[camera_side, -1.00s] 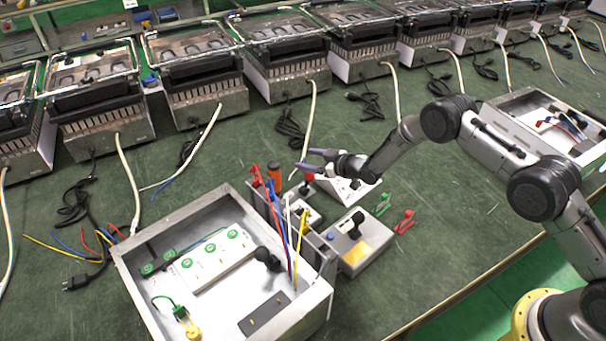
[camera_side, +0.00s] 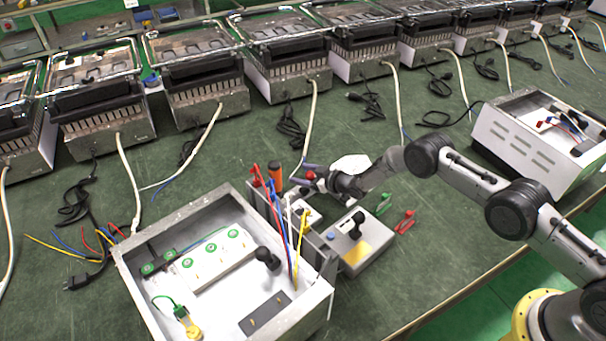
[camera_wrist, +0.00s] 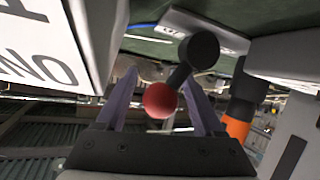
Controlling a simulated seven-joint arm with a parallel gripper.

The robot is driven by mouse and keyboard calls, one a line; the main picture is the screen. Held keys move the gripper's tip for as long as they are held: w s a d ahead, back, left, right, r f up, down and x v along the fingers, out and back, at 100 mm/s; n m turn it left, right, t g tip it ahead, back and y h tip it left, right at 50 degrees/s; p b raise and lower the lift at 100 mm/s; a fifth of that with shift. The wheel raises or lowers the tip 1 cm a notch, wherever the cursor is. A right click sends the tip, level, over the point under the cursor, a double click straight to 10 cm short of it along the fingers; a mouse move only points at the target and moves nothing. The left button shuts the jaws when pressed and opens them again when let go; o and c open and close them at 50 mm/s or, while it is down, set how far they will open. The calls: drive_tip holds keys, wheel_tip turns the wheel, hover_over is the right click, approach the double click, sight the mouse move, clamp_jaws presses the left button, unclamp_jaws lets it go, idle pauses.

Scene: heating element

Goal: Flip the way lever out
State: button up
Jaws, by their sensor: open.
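The lever with a red ball end (camera_wrist: 160,100) and a black rod shows in the wrist view. The red ball sits between the two purple-grey fingers of my gripper (camera_wrist: 160,76), which are apart and not visibly closed on it. In the side view the red ball (camera_side: 310,175) is by the fingers of my gripper (camera_side: 308,172), which point left, low over the small boxes. I cannot tell which lever is the way lever. Another lever, with a black knob (camera_side: 357,217), stands on a grey box (camera_side: 362,246).
An open metal housing (camera_side: 150,300) with wires stands at front left. An orange-handled tool (camera_side: 274,171) stands just left of my gripper; it also shows in the wrist view (camera_wrist: 238,128). Red (camera_side: 405,222) and green (camera_side: 384,204) clips lie to the right.

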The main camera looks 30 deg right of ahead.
clamp_jaws()
idle(0.3)
idle(1.1)
